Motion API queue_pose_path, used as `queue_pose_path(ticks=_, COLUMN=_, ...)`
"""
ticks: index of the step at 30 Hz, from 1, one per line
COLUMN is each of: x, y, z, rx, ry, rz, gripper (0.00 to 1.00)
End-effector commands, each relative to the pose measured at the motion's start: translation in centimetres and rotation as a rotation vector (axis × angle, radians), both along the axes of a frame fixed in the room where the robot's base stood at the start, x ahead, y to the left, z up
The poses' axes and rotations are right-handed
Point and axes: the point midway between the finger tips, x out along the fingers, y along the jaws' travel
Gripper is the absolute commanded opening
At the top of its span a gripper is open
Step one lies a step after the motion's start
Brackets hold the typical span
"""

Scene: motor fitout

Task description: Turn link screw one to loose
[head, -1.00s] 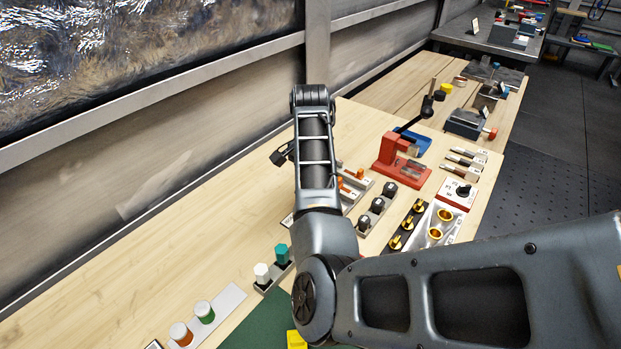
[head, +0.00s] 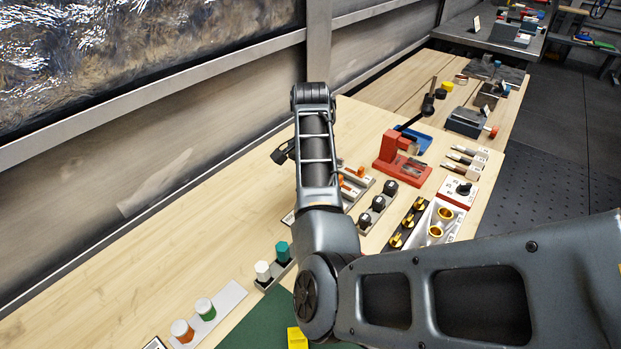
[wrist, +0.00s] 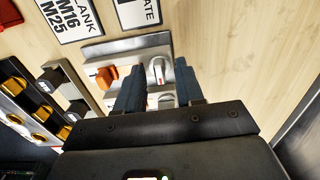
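A grey plate (wrist: 128,45) on the wooden bench carries the turnable parts. On it are an orange knob (wrist: 106,77), a silver-white knob (wrist: 158,70) and another pale knob (wrist: 167,101) partly hidden below. I cannot read which of these is link screw one. My gripper (wrist: 158,74) is open, its two blue-grey fingers apart, with the silver-white knob showing between their tips. Gaps show on both sides of the knob, and I cannot tell the height above it. In the head view my arm hides the gripper and most of the plate; orange parts (head: 361,171) show beside the arm.
Black knobs (head: 378,203) and brass fittings (head: 408,221) stand right of my arm. A red fixture (head: 400,160) is farther back. White and teal pegs (head: 263,271) stand nearer. Printed labels (wrist: 137,12) lie beyond the plate.

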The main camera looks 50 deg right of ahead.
Motion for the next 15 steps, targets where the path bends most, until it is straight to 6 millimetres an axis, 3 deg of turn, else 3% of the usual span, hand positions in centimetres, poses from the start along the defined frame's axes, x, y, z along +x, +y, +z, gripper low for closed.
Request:
queue_pose_path(ticks=5, x=0.0, y=0.0, z=0.7, rx=-0.001, ry=-0.001, rz=-0.001, gripper=0.37)
queue_pose_path(ticks=15, x=0.2, y=0.1, z=6.4, rx=0.000, ry=-0.005, rz=-0.001, gripper=0.37)
